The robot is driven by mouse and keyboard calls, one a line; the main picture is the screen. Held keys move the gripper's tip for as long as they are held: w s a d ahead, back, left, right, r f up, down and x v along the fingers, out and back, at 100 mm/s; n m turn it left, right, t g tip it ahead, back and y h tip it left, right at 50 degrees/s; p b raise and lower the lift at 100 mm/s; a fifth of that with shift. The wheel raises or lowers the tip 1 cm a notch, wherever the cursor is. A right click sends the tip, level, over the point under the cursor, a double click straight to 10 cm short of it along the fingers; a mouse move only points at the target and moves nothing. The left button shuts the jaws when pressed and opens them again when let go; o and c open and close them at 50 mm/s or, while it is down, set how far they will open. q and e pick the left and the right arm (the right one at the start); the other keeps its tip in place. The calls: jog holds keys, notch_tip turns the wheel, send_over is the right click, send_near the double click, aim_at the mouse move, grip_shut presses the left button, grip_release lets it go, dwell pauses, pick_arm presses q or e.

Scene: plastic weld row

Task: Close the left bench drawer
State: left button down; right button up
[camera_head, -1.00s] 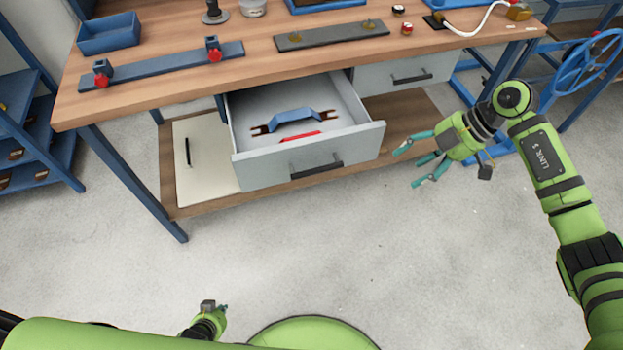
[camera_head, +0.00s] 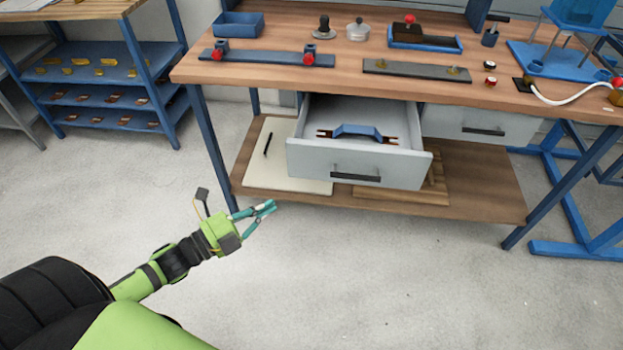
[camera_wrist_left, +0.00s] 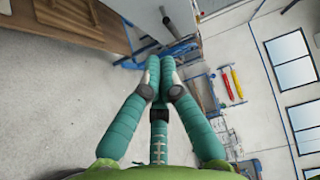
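The left bench drawer (camera_head: 310,158) stands pulled out under the workbench in the head view, its grey front facing me and its dark bar handle (camera_head: 355,177) in the clear. A blue two-ended tool (camera_head: 358,131) lies inside it. My left gripper (camera_head: 272,207) is in front of the bench, left of the drawer and apart from it. Its teal fingers (camera_wrist_left: 160,62) meet at the tips in the left wrist view, with nothing seen between them. My right gripper is out of view.
The right drawer (camera_head: 462,122) is shut. A pale panel (camera_head: 285,178) and a wooden board (camera_head: 400,193) lie on the lower shelf (camera_head: 480,195). A blue bench leg (camera_head: 212,150) stands behind my left gripper. The floor (camera_head: 400,280) before the drawer is clear.

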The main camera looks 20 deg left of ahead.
pick_arm(q)
send_near(320, 165)
jog(key=d+x, duration=0.1)
jog(key=x, duration=0.4)
jog(key=shift+w+a, duration=0.1)
jog(key=shift+a, duration=0.25)
jog(key=shift+w, duration=0.1)
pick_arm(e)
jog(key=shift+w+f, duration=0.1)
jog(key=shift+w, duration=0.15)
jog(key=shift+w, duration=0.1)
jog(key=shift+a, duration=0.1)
